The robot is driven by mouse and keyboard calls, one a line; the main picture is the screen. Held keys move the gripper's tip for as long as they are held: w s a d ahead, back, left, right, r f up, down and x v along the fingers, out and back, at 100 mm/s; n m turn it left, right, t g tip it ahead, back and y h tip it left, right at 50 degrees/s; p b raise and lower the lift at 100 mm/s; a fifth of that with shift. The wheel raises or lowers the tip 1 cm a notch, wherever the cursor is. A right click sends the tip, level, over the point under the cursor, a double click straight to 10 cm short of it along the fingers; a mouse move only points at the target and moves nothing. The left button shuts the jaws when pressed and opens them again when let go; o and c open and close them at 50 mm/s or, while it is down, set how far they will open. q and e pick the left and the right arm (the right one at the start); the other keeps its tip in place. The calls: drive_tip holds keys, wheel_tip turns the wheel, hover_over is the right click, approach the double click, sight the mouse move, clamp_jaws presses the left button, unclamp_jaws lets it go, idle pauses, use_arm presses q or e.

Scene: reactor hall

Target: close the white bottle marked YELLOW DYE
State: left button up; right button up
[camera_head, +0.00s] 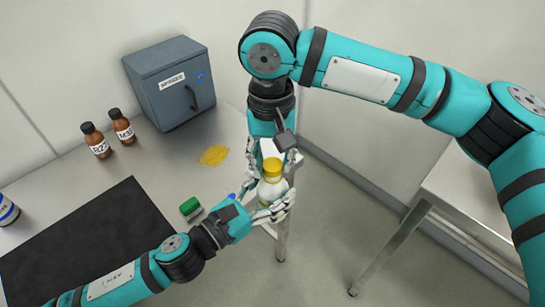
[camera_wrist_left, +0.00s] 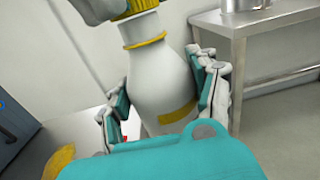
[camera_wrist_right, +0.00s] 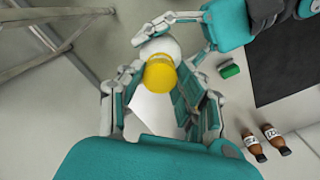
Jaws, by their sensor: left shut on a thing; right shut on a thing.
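The white bottle (camera_head: 272,192) is held upright in the air beside the table's right edge. It shows large in the left wrist view (camera_wrist_left: 158,75), with a yellow band on its neck and a yellow patch on its body; no lettering is readable. My left gripper (camera_head: 268,208) is shut around the bottle's body. The yellow cap (camera_head: 273,167) is at the bottle's mouth and also shows in the right wrist view (camera_wrist_right: 160,73). My right gripper (camera_head: 274,158) comes from above and is shut on the cap. I cannot tell how tightly the cap sits.
A grey cabinet (camera_head: 172,85), two brown bottles (camera_head: 95,140) (camera_head: 122,127), a yellow powder patch (camera_head: 214,155), a green-topped block (camera_head: 190,207) and a black mat (camera_head: 75,245) are on the table. A metal table (camera_head: 465,190) stands at the right. Open floor lies between.

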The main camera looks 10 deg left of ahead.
drive_tip(key=shift+f, duration=0.55)
drive_tip(key=m, duration=0.6)
drive_tip(key=shift+a, duration=0.1)
drive_tip(key=m, duration=0.4)
drive_tip(key=shift+m, duration=0.4)
drive_tip(key=m, duration=0.5)
drive_tip(key=shift+w+m, duration=0.1)
drive_tip(key=shift+m, duration=0.2)
drive_tip(key=o, duration=0.7)
